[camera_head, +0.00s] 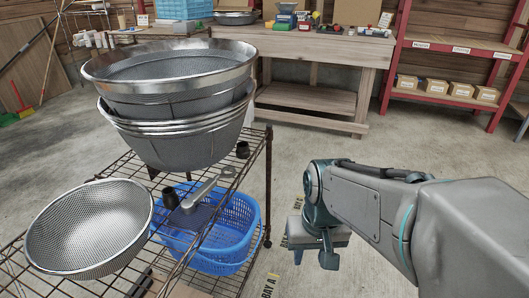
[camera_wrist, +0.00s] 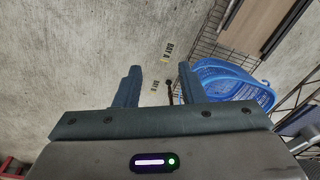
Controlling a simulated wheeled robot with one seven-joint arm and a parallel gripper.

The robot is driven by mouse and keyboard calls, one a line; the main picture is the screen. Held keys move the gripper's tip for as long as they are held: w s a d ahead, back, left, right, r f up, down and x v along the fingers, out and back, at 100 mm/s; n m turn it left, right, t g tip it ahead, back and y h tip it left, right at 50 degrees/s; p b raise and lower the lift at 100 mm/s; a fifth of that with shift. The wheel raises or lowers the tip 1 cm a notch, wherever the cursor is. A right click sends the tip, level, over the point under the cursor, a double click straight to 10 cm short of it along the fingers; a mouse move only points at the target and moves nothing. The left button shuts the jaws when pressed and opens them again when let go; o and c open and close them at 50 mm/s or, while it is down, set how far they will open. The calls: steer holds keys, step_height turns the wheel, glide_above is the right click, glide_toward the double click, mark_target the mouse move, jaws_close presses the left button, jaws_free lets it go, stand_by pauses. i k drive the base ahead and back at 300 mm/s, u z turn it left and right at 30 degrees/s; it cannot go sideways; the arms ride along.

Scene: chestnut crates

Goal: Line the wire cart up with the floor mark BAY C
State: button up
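The wire cart (camera_head: 262,190) stands at the left in the head view, with dark wire shelves and corner posts. Its wire shelf also shows at the upper right of the wrist view (camera_wrist: 212,50). A yellow floor mark reading BAY A (camera_head: 270,286) lies beside the cart's lower right side. Two small floor labels, one upper (camera_wrist: 167,51) and one lower (camera_wrist: 154,86), show in the wrist view; I cannot read their letters surely. No mark clearly reads BAY C. My gripper (camera_wrist: 160,72) is open and empty, pointing down over the floor right of the cart, apart from it.
The cart carries stacked metal sieves (camera_head: 170,140), a loose sieve (camera_head: 90,228) and a blue basket (camera_head: 228,240) lower down. A wooden workbench (camera_head: 330,52) and a red shelf rack (camera_head: 460,45) stand behind. Concrete floor is clear between them and my arm.

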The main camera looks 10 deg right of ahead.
mark_target(187, 144)
steer(key=u, duration=0.05)
steer(key=k, duration=0.45)
steer(key=z, duration=0.95)
steer(key=i, duration=1.9)
steer(key=u, duration=0.75)
